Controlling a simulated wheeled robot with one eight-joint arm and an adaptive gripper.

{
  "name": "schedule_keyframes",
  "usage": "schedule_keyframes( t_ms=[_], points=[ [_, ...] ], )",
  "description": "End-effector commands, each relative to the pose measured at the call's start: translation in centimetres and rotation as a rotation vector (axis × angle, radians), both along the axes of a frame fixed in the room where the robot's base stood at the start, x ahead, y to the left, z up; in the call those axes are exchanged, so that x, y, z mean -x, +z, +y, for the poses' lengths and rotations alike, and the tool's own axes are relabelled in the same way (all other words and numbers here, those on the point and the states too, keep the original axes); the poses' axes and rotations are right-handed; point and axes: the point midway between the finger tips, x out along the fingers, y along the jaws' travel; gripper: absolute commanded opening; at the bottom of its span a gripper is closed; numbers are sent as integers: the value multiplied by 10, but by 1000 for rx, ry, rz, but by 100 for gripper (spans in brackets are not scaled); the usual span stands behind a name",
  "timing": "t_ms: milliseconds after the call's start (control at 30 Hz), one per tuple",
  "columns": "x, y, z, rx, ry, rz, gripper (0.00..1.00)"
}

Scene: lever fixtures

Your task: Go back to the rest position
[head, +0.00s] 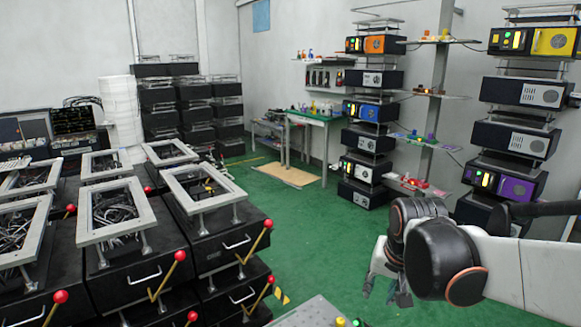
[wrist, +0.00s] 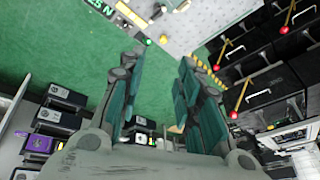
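My gripper (head: 388,277) hangs at the lower right of the head view, over the green floor, with my arm coming in from the right edge. In the wrist view my gripper (wrist: 153,75) shows its two fingers wide apart, with only floor and distant things seen between them. It is empty and touches nothing that I can see. Red-knobbed levers (head: 267,224) stand on the fronts of the black boxes at the left of the head view. These levers also show at the upper right of the wrist view (wrist: 234,114).
Black boxes (head: 205,236) with grey frames on top fill the left. Stacked units (head: 375,110) with coloured panels stand at the back right. A grey panel (head: 310,315) with small coloured knobs lies at the bottom centre. Green floor (head: 320,225) is open in the middle.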

Motion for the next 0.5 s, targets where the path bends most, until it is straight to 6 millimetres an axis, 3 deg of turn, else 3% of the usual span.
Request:
schedule_keyframes(
  t_ms=[200,500],
  points=[
    [56,22,0,45,102,-74,32],
    [125,28,0,121,239,-172,32]
  ],
)
